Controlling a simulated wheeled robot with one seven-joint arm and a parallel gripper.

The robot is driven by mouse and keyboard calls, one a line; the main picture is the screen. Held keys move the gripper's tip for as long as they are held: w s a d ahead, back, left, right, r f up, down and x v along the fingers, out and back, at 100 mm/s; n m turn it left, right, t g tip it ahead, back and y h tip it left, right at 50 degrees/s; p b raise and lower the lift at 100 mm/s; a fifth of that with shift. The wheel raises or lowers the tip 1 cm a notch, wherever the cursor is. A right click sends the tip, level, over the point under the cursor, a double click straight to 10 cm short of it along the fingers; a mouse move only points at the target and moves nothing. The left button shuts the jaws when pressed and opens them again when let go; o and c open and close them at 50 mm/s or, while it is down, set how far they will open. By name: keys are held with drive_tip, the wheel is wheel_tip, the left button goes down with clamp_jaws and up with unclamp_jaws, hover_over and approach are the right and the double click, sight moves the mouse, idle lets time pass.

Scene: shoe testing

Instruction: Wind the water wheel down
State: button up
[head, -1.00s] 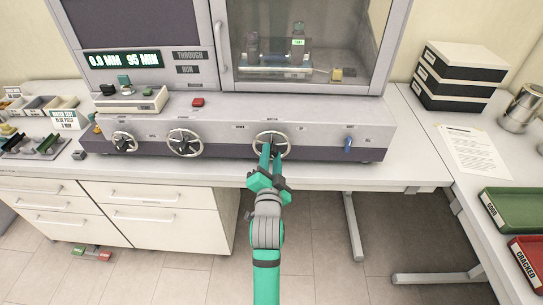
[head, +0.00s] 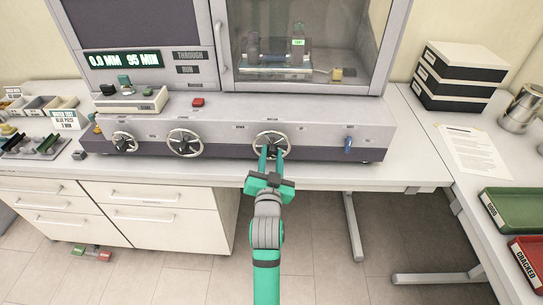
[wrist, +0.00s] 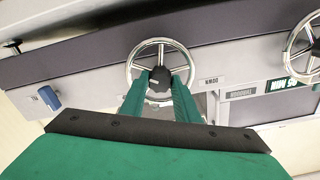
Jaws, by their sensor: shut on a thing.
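The hand wheel (head: 257,136) under the glass-fronted chamber is a silver spoked ring with a dark hub. It is the rightmost of three wheels on the grey machine front. My gripper (head: 271,153) reaches up to it from below. In the wrist view my gripper (wrist: 160,88) has its two green fingers on either side of the dark hub knob (wrist: 159,76), shut on it inside the ring. A label reading DOWN, upside down in the wrist view (wrist: 211,80), is beside the wheel. The lower ring is partly hidden by the fingers.
Two other wheels, the middle one (head: 184,142) and the left one (head: 124,142), are on the same front. A blue lever (head: 348,145) is to the right. The glass chamber (head: 340,35) is above. The bench edge (head: 330,184) runs close beneath my gripper.

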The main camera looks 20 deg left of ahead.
drive_tip(key=n, duration=1.2)
drive_tip(key=shift+a+f, duration=0.1)
drive_tip(key=shift+n, duration=0.3)
idle(0.3)
drive_tip(key=o, duration=1)
drive_tip(key=shift+o, duration=0.2)
drive_tip(key=shift+s, duration=0.1)
drive_tip(key=v, duration=1)
drive_tip(key=shift+s, duration=0.4)
